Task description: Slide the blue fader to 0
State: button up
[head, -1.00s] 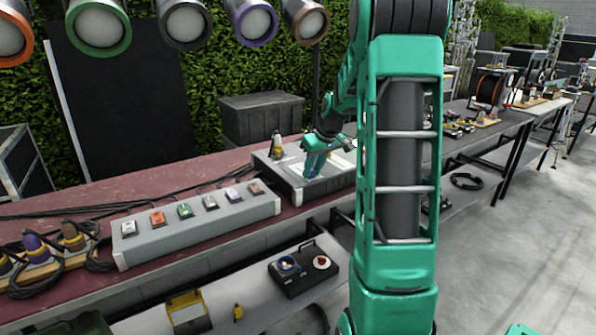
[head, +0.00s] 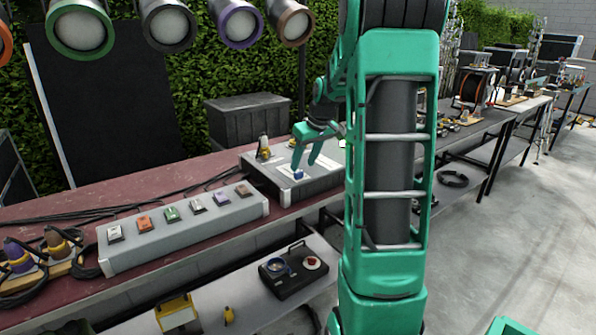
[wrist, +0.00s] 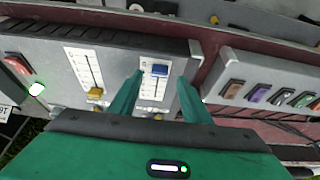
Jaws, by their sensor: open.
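The blue fader (wrist: 160,70) sits at the upper end of its white scale strip (wrist: 153,90) in the wrist view. In the head view the blue fader (head: 298,175) shows near the front edge of the grey console (head: 318,186). My gripper (wrist: 160,79) is open, with one finger on each side of the blue fader and gaps visible between them. In the head view my gripper (head: 304,168) points down over the console, fingers spread. The scale's numbers are too small to read.
A yellow fader (wrist: 96,93) stands on a parallel strip beside the blue one. A grey box with several coloured switches (head: 185,233) stands left of the console in the head view. A red button (wrist: 17,64) is at the console's other side.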

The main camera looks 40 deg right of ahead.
jog(key=v, duration=0.6)
jog(key=shift+s, duration=0.1)
dwell(0.4)
jog(key=s+a+f+m+g, duration=0.1)
jog(key=s+a+f, duration=0.2)
jog(key=s+a, duration=0.3)
jog(key=s+a+f+m+g, duration=0.2)
jog(key=s+a, duration=0.5)
jog(key=s, duration=0.6)
jog(key=s+a+f+m+g, duration=0.1)
jog(key=s+a+f+m, duration=0.1)
jog(key=s+a, duration=0.5)
jog(key=s+f, duration=0.1)
jog(key=s, duration=0.1)
jog(key=shift+s+a+f+g+y, duration=0.2)
jog(key=shift+s+f+g+y, duration=0.1)
jog(key=shift+s+y, duration=0.1)
jog(key=shift+w, duration=0.15)
jog(key=shift+w+f, duration=0.25)
jog(key=shift+w, duration=0.25)
